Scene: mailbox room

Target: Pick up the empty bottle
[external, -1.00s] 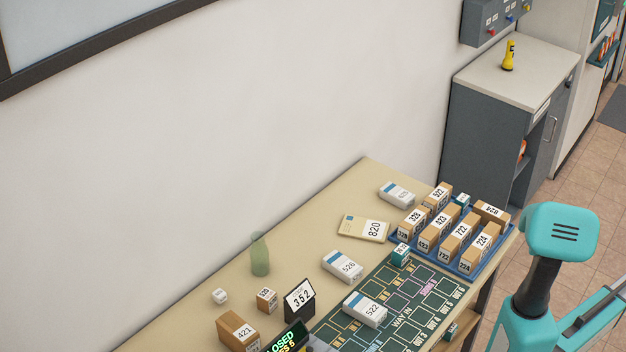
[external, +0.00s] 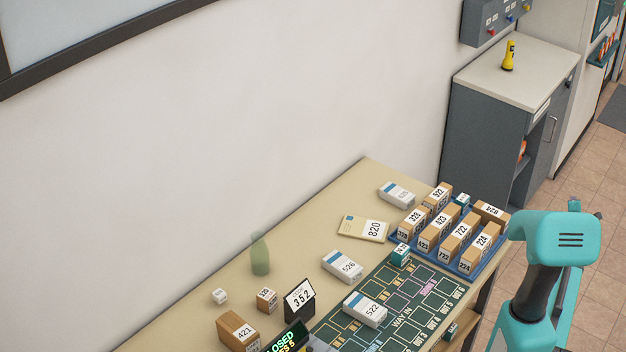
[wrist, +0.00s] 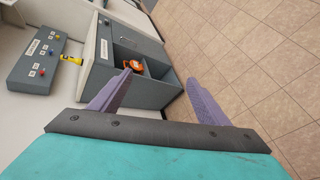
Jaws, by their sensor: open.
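The empty bottle (external: 260,254) is pale green and see-through. It stands upright near the wall side of the tan table (external: 303,240) in the external view, and it is not in the wrist view. My gripper (wrist: 160,82) shows two purple fingers spread apart with nothing between them in the wrist view. They face the grey cabinet and the tiled floor. In the external view my arm is at the right, beyond the table's right edge and far from the bottle; the fingers are not clearly seen there.
Near the bottle are a white cube (external: 220,296), small brown boxes (external: 266,300) and a black 352 sign (external: 299,300). White boxes (external: 343,266) lie by a green board (external: 410,318). A blue tray (external: 470,268) holds several numbered boxes. A grey cabinet (external: 487,140) stands behind, with a yellow flashlight (external: 509,56).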

